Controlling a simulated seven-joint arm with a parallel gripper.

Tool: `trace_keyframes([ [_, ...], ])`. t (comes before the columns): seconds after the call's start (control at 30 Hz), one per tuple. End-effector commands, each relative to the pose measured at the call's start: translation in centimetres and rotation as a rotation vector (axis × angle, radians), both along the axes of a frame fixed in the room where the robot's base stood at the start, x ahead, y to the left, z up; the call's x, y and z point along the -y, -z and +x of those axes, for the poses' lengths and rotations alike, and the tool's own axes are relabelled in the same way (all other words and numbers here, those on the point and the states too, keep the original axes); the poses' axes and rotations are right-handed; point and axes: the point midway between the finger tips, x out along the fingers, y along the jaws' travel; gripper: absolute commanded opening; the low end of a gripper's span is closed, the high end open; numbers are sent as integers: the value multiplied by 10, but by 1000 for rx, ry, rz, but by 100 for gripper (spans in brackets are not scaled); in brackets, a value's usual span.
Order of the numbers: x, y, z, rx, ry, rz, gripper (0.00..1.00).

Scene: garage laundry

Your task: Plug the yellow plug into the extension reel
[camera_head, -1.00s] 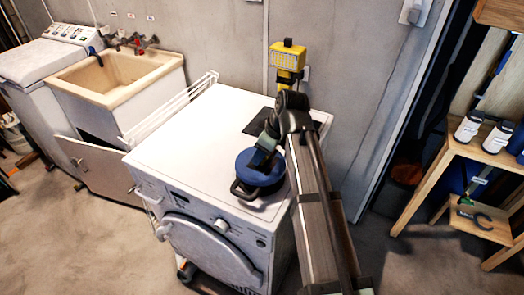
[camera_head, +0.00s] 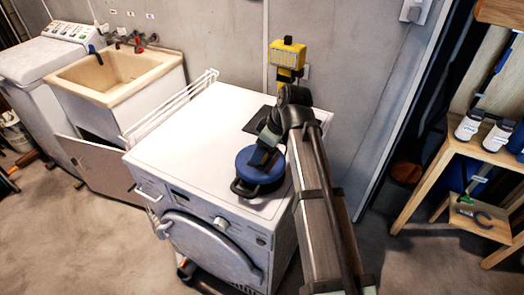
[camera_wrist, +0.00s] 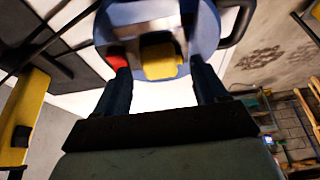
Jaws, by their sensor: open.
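The blue extension reel (camera_head: 262,178) with a dark handle lies on top of the white front-loading machine. In the wrist view the reel (camera_wrist: 207,32) fills the top middle. A yellow block (camera_wrist: 160,56), apparently the yellow plug, shows against the reel's face between my fingers. I cannot tell whether it is fully seated in a socket. A red part (camera_wrist: 117,61) sits by the left finger. My gripper (camera_wrist: 163,82) is open, with its fingers apart on either side of the yellow block. In the head view my gripper (camera_head: 262,158) is right over the reel and hides part of it.
A yellow lamp-like unit (camera_head: 288,53) stands behind the machine (camera_head: 190,130) by the wall. A white wire rack (camera_head: 170,105) runs along the machine's left edge. A sink (camera_head: 115,72) is further left, and a wooden shelf with bottles (camera_head: 468,126) stands right.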

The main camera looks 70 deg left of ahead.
Motion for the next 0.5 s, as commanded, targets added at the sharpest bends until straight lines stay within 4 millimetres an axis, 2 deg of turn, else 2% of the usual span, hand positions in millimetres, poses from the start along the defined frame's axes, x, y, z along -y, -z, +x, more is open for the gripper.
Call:
trace_keyframes([
  [0.5,24,-82,24,-1,0,0,72],
])
